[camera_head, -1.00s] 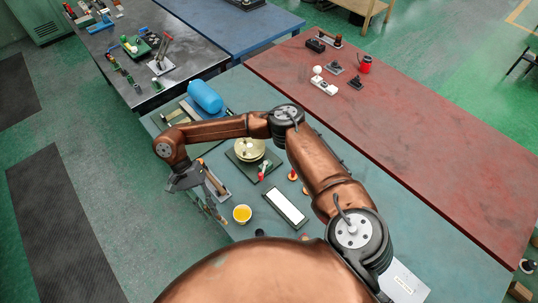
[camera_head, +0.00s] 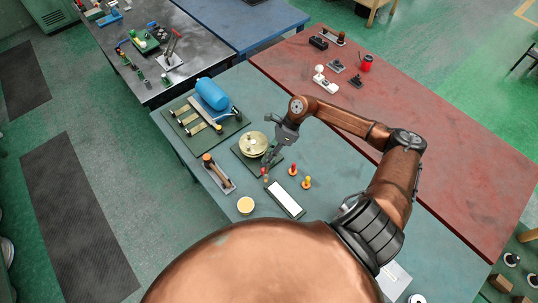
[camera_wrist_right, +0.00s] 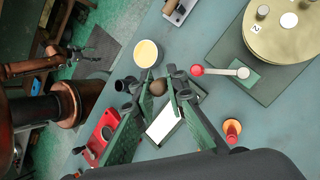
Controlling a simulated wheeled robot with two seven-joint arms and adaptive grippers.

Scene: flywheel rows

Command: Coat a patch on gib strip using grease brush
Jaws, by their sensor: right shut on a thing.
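The likely gib strip is a white bar in a dark frame (camera_head: 285,198), flat on the teal bench; it also shows behind the fingers in the right wrist view (camera_wrist_right: 163,122). My right gripper (camera_head: 271,153) is above the bench, near the round brass plate and beyond the strip. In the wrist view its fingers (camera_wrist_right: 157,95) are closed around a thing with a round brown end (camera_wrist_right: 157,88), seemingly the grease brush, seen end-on. Its bristles are hidden. A pot of yellow grease (camera_head: 245,205) stands left of the strip. My left gripper is not in view.
A brass disc on a green base (camera_head: 253,143) has a red-knobbed lever (camera_wrist_right: 197,70) beside it. Two small red-and-yellow pegs (camera_head: 306,183) stand right of the strip. A wooden-handled fixture (camera_head: 218,178) and a blue cylinder (camera_head: 212,94) are at the left.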

